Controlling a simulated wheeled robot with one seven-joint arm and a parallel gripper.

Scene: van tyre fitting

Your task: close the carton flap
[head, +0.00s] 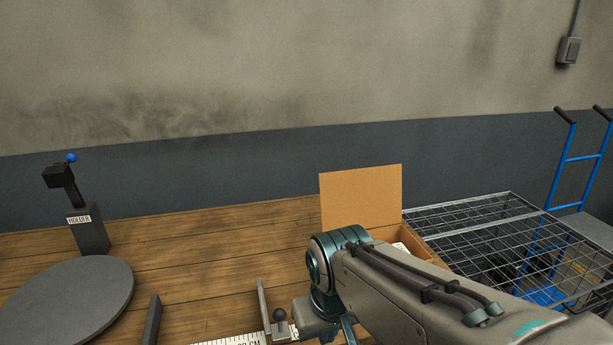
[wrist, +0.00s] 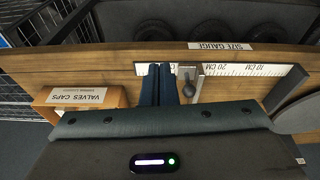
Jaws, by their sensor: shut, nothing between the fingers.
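The carton (head: 386,234) is a brown cardboard box on the wooden bench, right of centre in the head view. Its flap (head: 361,197) stands up, upright, behind the opening. My arm hides the carton's front and much of its inside. In the wrist view a brown box labelled VALVES CAPS (wrist: 83,97), seemingly the same carton, is at the left; I cannot make out the flap there. My gripper (wrist: 159,70) is shut and empty, its dark blue fingers side by side, to the right of the box and apart from it in the picture.
A size gauge with a ruler (wrist: 240,70) and a knobbed slider (wrist: 188,84) lies close beside my fingers. A holder stand (head: 90,232) and grey disc (head: 70,298) are at the left. A wire cage (head: 470,215) and blue hand truck (head: 583,158) stand right. The bench behind is clear.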

